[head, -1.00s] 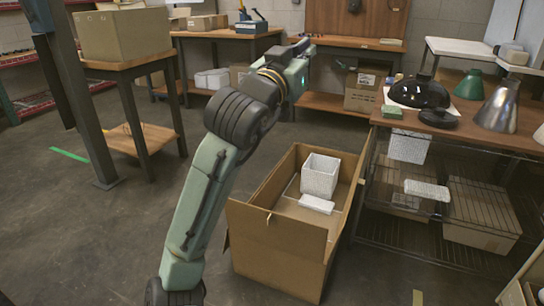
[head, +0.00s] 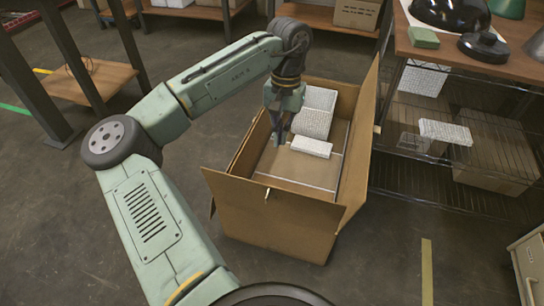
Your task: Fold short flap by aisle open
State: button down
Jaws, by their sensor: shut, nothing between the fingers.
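An open cardboard box (head: 275,225) stands on the floor. A tall flap (head: 363,135) stands up along its right side. I cannot clearly tell the near short flap from the near wall. My gripper (head: 277,140) points down over the box opening, close to the white foam blocks, shut and empty. Whether it touches anything is unclear. A white foam block (head: 318,110) and a flat white block (head: 311,147) are inside the box.
A wire shelf (head: 465,180) and a wooden bench (head: 415,47) with lamp shades stand close on the right. A drawer cabinet (head: 528,265) is at the lower right. The floor (head: 385,265) in front of the box is clear, with a yellow tape strip (head: 427,270).

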jog(key=s+f, duration=0.1)
jog(key=f, duration=0.2)
jog(key=s+a+f+b, duration=0.1)
jog(key=s+f, duration=0.1)
jog(key=f, duration=0.1)
jog(key=s+f, duration=0.2)
jog(key=f, duration=0.2)
jog(key=shift+s+a+b, duration=0.15)
jog(key=shift+a+b, duration=0.1)
jog(key=shift+b, duration=0.15)
jog(key=shift+s, duration=0.1)
